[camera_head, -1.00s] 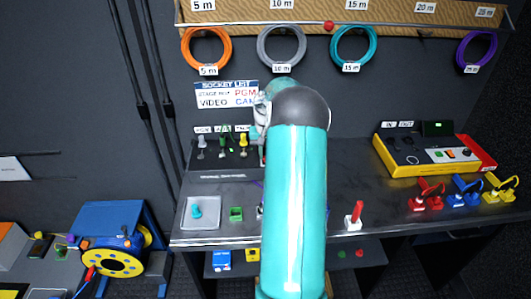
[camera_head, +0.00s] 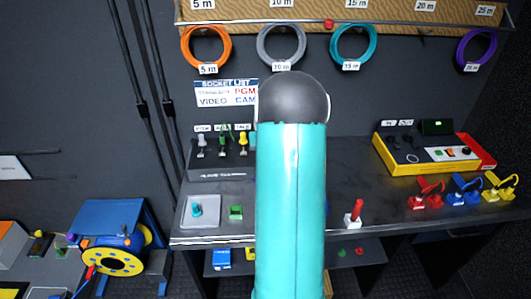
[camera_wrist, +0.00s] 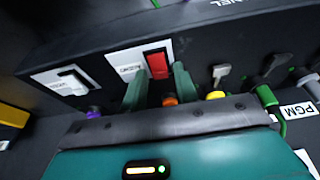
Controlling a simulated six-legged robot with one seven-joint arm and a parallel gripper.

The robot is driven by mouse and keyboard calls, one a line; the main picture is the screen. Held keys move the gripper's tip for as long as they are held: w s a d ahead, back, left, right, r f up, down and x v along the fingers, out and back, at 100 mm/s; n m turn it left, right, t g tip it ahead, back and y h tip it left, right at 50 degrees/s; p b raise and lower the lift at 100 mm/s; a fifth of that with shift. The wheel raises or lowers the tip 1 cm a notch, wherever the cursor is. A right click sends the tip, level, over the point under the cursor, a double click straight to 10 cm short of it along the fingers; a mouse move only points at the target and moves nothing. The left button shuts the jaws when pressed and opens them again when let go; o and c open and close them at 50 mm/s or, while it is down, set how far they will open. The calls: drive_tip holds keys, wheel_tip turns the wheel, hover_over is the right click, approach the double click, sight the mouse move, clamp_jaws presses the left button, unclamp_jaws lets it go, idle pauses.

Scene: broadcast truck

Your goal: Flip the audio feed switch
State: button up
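In the wrist view a red switch (camera_wrist: 157,64) sits on a white plate with a small label that is hard to read; it may be the audio feed switch. A second plate to its left carries a white switch (camera_wrist: 72,80). My gripper (camera_wrist: 160,88) shows two teal fingers standing apart just in front of the red switch, roughly one to each side of it. Nothing is held between them; whether they touch the switch I cannot tell. In the head view my arm hides the gripper and these switches.
Plugs, including an orange one (camera_wrist: 170,100) and a green one (camera_wrist: 266,97), stand close to the gripper. In the head view a red lever on a white base (camera_head: 355,213) stands right of my arm. A yellow-edged console (camera_head: 420,150) is farther right.

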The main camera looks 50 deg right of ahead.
drive_tip(key=shift+o, duration=0.7)
drive_tip(key=shift+r, duration=0.3)
drive_tip(key=v, duration=1.3)
drive_tip(key=shift+s+a+r, duration=0.1)
drive_tip(key=shift+a+r, duration=0.05)
